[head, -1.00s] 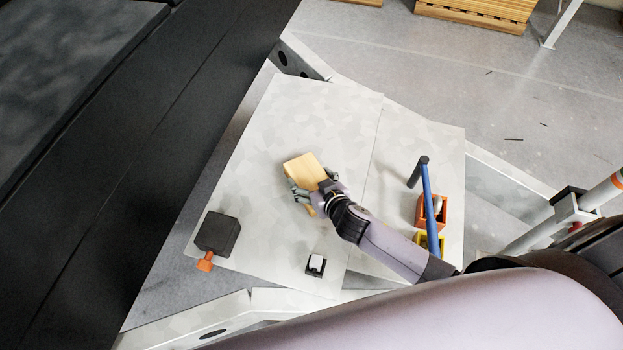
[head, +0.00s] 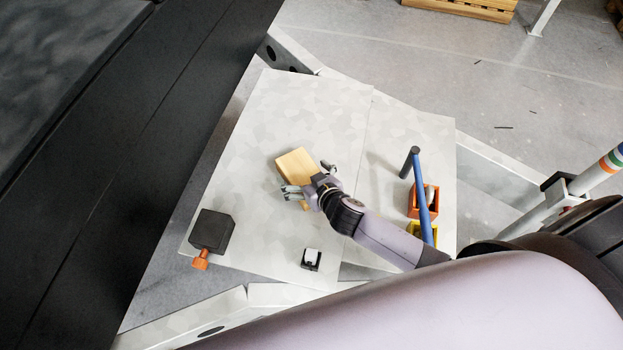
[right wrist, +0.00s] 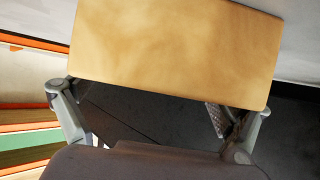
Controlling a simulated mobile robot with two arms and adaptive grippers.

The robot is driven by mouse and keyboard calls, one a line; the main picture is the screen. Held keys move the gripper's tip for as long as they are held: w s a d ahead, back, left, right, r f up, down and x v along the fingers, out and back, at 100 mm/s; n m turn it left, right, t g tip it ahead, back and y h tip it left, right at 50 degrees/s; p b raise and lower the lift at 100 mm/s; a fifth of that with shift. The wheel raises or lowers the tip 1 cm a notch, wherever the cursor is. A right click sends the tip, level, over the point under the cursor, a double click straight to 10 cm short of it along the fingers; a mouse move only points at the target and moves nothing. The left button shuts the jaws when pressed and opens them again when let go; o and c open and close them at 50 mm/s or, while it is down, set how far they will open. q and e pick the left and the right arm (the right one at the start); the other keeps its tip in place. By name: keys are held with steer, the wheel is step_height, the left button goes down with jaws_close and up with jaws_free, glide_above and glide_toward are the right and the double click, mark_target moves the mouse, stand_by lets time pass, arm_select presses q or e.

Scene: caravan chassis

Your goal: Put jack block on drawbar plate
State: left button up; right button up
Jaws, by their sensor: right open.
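The jack block, a pale wooden block (head: 294,163), is on the large grey metal drawbar plate (head: 245,130), near its middle. My right gripper (head: 308,180) is at the block's near side, with its fingers spread apart. A bit of wood also shows just below the gripper; the gripper hides how it joins the block. In the right wrist view the block (right wrist: 175,50) fills the top, and the open fingers (right wrist: 150,118) stand to either side below it, with a dark gap between them. I cannot tell whether a finger still touches the block. My left gripper is not in view.
A black box (head: 213,230) with an orange knob sits at the plate's left edge. A small black holder with a white piece (head: 312,259) is near the front. The plate's upper part is clear.

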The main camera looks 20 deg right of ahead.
steer(key=b+v, duration=0.1)
steer(key=v, duration=1.1)
